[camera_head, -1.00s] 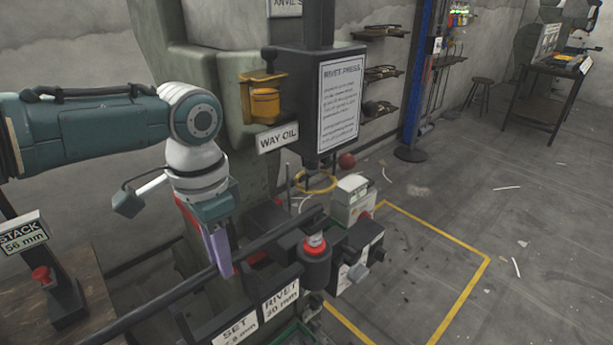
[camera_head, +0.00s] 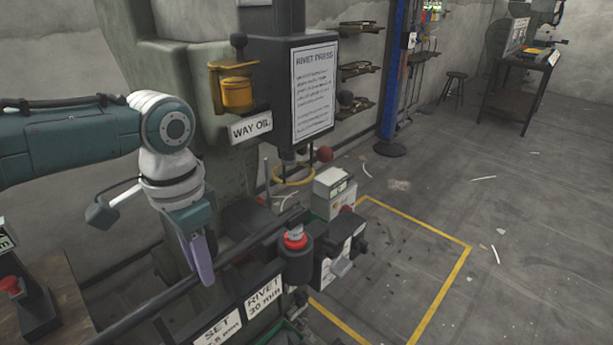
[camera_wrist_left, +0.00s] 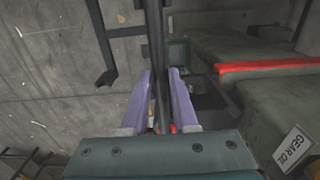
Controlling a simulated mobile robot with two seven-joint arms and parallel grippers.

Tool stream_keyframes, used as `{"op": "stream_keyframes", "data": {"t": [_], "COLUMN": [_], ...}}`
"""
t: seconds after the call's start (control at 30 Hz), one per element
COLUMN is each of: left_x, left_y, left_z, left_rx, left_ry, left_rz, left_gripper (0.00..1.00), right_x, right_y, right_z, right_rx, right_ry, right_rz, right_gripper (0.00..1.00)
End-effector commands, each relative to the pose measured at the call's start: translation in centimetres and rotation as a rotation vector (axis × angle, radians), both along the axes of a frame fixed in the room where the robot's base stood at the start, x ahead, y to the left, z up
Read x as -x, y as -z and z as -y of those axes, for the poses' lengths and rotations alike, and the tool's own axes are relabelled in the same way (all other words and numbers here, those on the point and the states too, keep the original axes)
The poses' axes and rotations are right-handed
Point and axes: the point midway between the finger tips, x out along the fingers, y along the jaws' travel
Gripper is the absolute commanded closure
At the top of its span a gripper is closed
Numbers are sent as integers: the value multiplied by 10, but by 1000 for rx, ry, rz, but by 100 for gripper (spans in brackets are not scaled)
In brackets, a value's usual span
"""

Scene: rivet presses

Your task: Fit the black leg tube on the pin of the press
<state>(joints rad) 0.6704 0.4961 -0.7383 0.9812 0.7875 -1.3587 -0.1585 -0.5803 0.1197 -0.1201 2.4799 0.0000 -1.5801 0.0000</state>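The black leg tube (camera_head: 150,308) runs slantwise from the lower left up to the press in the head view. Its far end is behind the top of a black post with a red ring (camera_head: 295,240); I cannot tell whether the tube is on a pin. My left gripper (camera_head: 203,272) reaches down from the left with purple fingers at the tube's middle. In the left wrist view the tube (camera_wrist_left: 154,35) passes between the fingers (camera_wrist_left: 160,75), which look closed on it. The rivet press (camera_head: 290,95) stands behind the tube. My right gripper is not in view.
SET and RIVET 30 mm plates (camera_head: 264,297) sit at the front of the press. A yellow WAY OIL cup (camera_head: 236,92) hangs on its column, and a light box (camera_head: 334,190) stands beside it. A stand with a red button (camera_head: 12,288) is at left.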

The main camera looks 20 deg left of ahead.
Motion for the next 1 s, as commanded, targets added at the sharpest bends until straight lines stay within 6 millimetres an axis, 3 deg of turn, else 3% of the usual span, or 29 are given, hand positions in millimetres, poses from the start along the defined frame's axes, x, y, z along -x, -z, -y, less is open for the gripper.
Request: {"op": "stream_keyframes", "data": {"t": [0.03,0.27,0.57,1.0], "left_x": [0,0,0,-1], "left_y": [0,0,-4,-82], "left_z": [0,0,0,0], "left_rx": [0,0,-1,-1], "left_ry": [0,0,0,1], "left_rz": [1,0,1,4], "left_gripper": [67,42,42,42], "right_x": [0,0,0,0], "right_y": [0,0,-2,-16], "right_z": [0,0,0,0], "right_rx": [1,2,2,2], "right_ry": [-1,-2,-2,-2], "right_rz": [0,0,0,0], "right_gripper": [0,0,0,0]}}
